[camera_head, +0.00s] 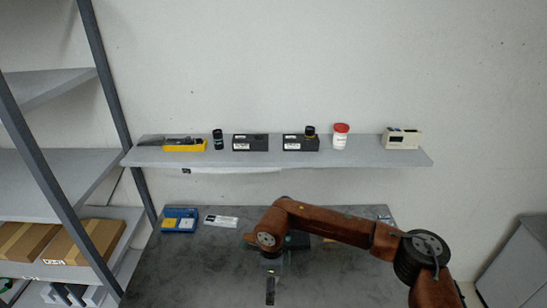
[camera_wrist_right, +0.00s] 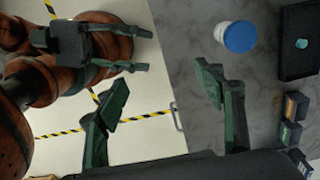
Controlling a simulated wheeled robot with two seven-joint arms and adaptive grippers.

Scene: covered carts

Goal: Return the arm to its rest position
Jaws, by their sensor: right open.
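My right arm (camera_head: 335,223) comes in from the right in the head view and bends down over the grey table (camera_head: 210,265). In the wrist view my right gripper (camera_wrist_right: 163,84) is open, with its two green fingers wide apart and nothing between them. My left gripper (camera_wrist_right: 128,48) shows at the upper left of the wrist view, beside brown arm links. Its two fingers are apart and the gap looks empty. The left arm is not seen in the head view.
A jar with a blue lid (camera_wrist_right: 238,37) stands on the table near the right gripper's fingers. A dark tray (camera_wrist_right: 299,68) lies beyond it. A blue box (camera_head: 180,213) and a white box (camera_head: 221,221) lie at the table's back left. A wall shelf (camera_head: 270,158) holds several items.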

